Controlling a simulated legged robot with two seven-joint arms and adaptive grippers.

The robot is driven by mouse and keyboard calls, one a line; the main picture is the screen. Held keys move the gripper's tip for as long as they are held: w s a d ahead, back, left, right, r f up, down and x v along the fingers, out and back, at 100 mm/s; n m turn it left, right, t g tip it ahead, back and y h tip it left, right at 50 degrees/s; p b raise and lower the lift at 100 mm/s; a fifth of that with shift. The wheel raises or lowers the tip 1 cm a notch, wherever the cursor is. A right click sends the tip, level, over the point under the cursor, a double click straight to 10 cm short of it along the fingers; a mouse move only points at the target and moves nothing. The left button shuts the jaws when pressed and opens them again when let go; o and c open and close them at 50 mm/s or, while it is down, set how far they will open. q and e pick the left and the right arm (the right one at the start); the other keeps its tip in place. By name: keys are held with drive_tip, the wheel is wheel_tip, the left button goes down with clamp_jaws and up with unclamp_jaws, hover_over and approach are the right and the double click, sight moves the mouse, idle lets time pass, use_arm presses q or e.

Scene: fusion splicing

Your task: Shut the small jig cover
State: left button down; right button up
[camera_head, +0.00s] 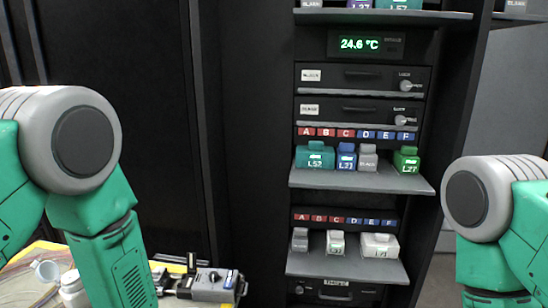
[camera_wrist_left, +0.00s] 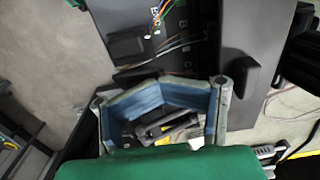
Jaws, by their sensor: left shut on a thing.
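A small grey and black device (camera_head: 205,284) with upright black parts and a blue mark sits at the lower left in the head view; it may be the jig, but I cannot tell its cover for sure. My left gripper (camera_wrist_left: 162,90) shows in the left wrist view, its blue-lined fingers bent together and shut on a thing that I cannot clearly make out. A dark grey lever-like part (camera_wrist_left: 170,125) shows in the gap framed by the fingers. The left gripper is outside the head view. My right gripper is out of view.
A dark rack with shelves (camera_head: 362,178) of labelled boxes stands in the middle right. Coloured wires (camera_wrist_left: 160,20) run along a dark panel in the wrist view.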

use_arm(q)
drive_tip(key=shift+d+f, duration=0.35)
drive_tip(key=shift+f, duration=0.2)
drive_tip(key=shift+s+f+b, duration=0.4)
drive_tip(key=shift+f+b, duration=0.2)
drive_tip(key=shift+b, duration=0.1)
drive_tip(key=shift+s+d+f, duration=0.1)
drive_tip(key=shift+s+d, duration=0.05)
drive_tip(key=shift+f, duration=0.1)
